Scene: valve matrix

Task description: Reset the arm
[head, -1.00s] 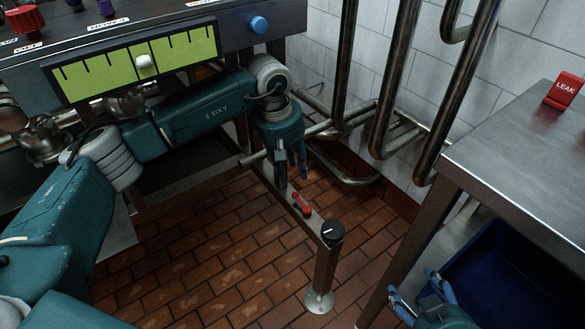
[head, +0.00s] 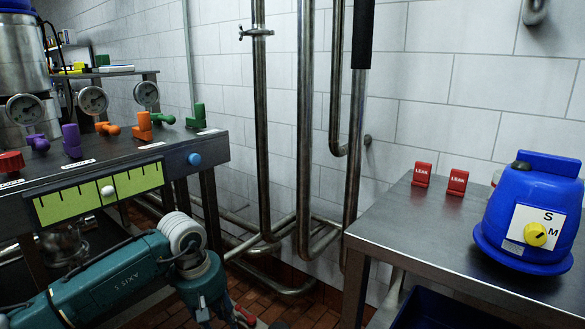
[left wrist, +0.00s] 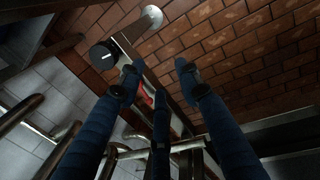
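My left arm (head: 110,278) comes in from the left below the console in the head view. Its hand points down and is cut off by the bottom edge. In the left wrist view the dark blue fingers of my left gripper (left wrist: 155,80) are spread apart with nothing between them. Beyond the fingers are a metal rail with a red piece (left wrist: 148,98), partly hidden by a finger, and a black knob (left wrist: 102,56) with a white mark. I cannot tell whether a finger touches the red piece. My right gripper is not seen.
A console (head: 190,146) with coloured valve handles, gauges and a yellow-green scale (head: 85,195) stands left. Vertical pipes (head: 305,120) line the tiled wall. A metal table (head: 400,222) at right holds two red LEAK signs (head: 457,182) and a blue device (head: 530,215).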

